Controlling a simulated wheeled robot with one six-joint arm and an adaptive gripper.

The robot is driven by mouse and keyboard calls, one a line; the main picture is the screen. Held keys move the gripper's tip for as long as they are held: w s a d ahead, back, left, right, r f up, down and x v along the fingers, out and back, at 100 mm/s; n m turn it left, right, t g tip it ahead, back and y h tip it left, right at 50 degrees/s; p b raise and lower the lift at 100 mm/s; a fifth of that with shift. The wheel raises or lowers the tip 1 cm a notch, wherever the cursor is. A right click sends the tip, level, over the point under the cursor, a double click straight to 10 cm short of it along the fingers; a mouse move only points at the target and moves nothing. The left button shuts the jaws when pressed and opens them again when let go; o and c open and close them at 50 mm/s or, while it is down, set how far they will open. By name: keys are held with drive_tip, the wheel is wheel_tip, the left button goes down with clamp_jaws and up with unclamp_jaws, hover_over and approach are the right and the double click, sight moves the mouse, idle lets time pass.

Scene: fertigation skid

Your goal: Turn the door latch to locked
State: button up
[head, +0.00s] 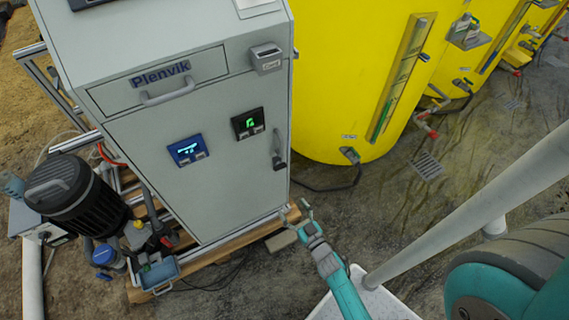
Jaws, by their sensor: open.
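The door latch (278,150) is a dark upright handle at the right edge of the grey cabinet door (222,187). Its lower part shows as a small dark piece; whether it is locked cannot be read at this size. My gripper (294,210) is open and empty, below the latch and a little to its right in the head view. It is apart from the latch and appears close to the cabinet's lower right corner. The depth gap between my gripper and the cabinet is hard to tell.
The door also bears a blue display (187,150) and a green display (248,123). A drawer handle (168,93) and a card box (266,58) sit above. A yellow tank (345,70) stands to the right. A black canister (75,195) and blue tray (159,273) are at left.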

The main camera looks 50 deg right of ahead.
approach(282, 168)
drive_tip(key=shift+h, duration=0.3)
drive_tip(key=x, duration=0.9)
drive_tip(key=shift+w+a, duration=0.15)
drive_tip(key=shift+w, duration=0.25)
drive_tip(key=c, duration=1.2)
drive_tip(key=shift+o, duration=0.2)
